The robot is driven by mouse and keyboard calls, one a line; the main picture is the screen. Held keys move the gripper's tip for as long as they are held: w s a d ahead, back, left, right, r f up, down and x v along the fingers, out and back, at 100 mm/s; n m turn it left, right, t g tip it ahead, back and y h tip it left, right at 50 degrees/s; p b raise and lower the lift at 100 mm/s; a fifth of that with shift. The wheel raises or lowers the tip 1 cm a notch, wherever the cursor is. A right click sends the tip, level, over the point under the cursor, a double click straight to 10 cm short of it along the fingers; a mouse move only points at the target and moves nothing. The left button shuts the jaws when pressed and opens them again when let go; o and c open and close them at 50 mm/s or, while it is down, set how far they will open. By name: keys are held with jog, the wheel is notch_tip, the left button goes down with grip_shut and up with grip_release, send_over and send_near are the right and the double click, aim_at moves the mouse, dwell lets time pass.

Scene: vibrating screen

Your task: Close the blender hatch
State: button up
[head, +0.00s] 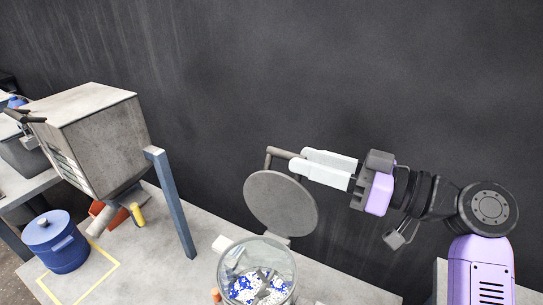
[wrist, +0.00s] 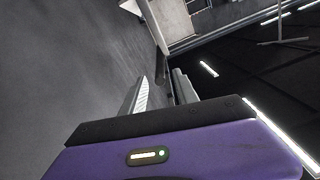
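The blender hatch (head: 281,204) is a round grey disc, raised and tilted up behind the blender's clear bowl (head: 232,284). Its bar handle (head: 278,153) sticks out at the top of the disc. The bowl's top is uncovered, and blue and white pieces show inside. My gripper (head: 297,160) comes from the right, with its pale fingers at the handle's right end. In the wrist view my gripper's fingers (wrist: 160,80) stand apart with a gap between them. I cannot tell whether they touch the handle.
A grey box-like machine (head: 90,140) stands on blue legs (head: 172,205) at the left. A blue lidded pot (head: 57,243) sits on the table inside a yellow outline. A dark wall (head: 400,80) rises behind the table. The space above the bowl is clear.

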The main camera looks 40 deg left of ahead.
aim_at(271, 151)
jog(key=shift+p+x, duration=0.8)
jog(key=shift+x, duration=3.1)
jog(key=shift+c, duration=0.5)
grip_shut()
